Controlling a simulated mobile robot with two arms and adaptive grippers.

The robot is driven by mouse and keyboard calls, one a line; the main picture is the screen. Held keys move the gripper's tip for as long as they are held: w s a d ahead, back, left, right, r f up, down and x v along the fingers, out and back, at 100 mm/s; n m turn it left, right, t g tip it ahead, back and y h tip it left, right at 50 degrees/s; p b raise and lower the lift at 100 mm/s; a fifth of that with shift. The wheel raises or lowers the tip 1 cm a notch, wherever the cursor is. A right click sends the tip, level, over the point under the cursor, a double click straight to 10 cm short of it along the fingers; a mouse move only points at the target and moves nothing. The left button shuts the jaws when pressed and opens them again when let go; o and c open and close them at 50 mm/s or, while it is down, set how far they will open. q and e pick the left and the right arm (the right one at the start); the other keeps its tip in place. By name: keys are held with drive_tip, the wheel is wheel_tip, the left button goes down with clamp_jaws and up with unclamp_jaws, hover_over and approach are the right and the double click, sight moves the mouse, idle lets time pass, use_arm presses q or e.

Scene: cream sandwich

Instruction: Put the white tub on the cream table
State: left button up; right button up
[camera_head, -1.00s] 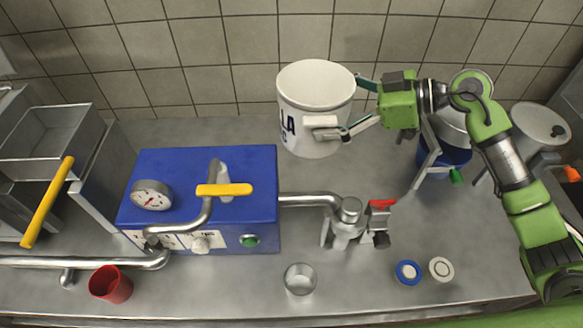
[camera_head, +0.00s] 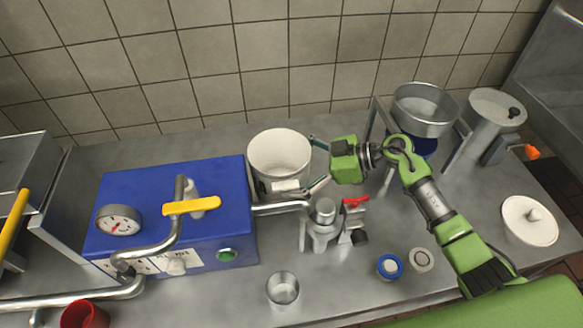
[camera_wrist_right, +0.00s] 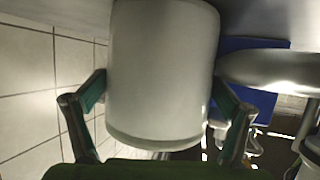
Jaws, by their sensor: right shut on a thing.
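The white tub (camera_head: 280,152) is upright behind the pipe and tap, just right of the blue machine. My right gripper (camera_head: 305,165) is shut around its right side, one finger at the back and one at the front. In the right wrist view the tub (camera_wrist_right: 162,70) fills the middle between the two fingers. Its underside is hidden in the head view, so I cannot tell whether it touches the steel table (camera_head: 340,285). No separate cream-coloured table shows. My left gripper is not in view.
The blue machine (camera_head: 215,235) with a yellow lever stands left of the tub. A tap (camera_head: 325,225) with a red handle is in front. A metal cup (camera_head: 283,290), small round pieces and a white lid (camera_head: 530,220) lie around. A metal pot (camera_head: 425,108) stands back right.

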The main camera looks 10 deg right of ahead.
idle(0.3)
drive_tip(key=o, duration=1)
drive_tip(key=shift+f, duration=0.2)
